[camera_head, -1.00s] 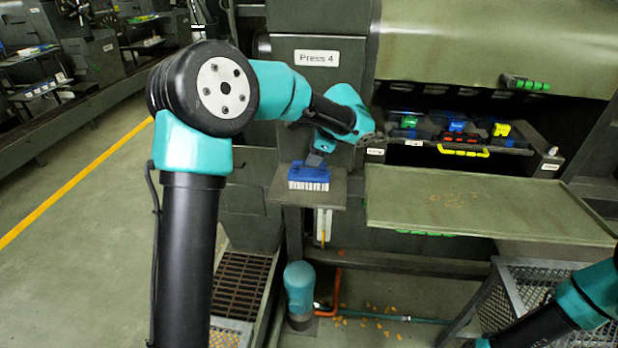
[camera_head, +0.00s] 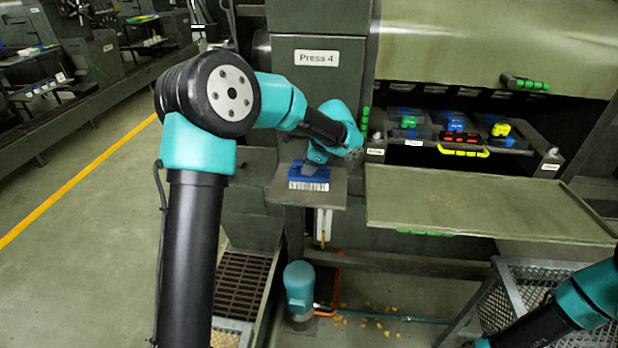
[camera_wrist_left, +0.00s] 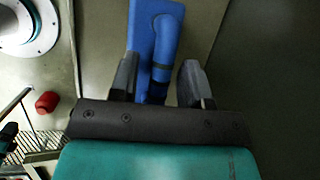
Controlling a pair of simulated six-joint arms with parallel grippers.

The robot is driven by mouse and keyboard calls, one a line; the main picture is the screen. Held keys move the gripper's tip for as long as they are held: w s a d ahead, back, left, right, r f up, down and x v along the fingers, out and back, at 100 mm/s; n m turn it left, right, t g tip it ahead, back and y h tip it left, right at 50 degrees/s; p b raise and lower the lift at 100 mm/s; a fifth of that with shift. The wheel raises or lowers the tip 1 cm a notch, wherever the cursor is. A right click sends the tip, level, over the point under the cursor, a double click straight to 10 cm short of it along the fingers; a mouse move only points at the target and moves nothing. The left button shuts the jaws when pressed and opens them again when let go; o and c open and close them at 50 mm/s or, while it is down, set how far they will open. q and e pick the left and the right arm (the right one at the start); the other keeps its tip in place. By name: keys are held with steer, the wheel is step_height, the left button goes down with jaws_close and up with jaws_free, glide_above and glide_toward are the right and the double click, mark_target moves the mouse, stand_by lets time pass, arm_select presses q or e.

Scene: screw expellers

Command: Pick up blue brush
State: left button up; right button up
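The blue brush (camera_head: 308,180) with pale bristles sits on a small grey shelf below the Press 4 sign. My left gripper (camera_head: 311,164) is down at the brush, and its fingers are hard to make out in the head view. In the left wrist view, the two dark fingers (camera_wrist_left: 159,80) are apart, with the blue brush handle (camera_wrist_left: 164,45) between them. The handle lies nearer the left finger, and a gap shows beside the right finger. My right arm enters at the lower right; its gripper is out of the picture.
The small shelf (camera_head: 335,187) juts out from the press. A wide green-grey tray (camera_head: 480,205) lies to its right. Above it, a drawer with a yellow handle (camera_head: 463,152) holds bins. A mesh crate (camera_head: 530,275) stands at the lower right.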

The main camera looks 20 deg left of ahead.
arm_select(q)
jaws_close()
stand_by(0.5)
steer(key=shift+r, duration=1.85)
steer(key=s+d, duration=0.3)
steer(key=s, duration=0.4)
steer(key=s+d+r, duration=0.1)
steer(key=s+d, duration=0.3)
steer(key=s, duration=0.3)
steer(key=shift+s+r, duration=0.15)
steer(key=shift+s, duration=0.05)
steer(key=c, duration=0.5)
jaws_free()
steer(key=shift+c, duration=0.2)
jaws_close()
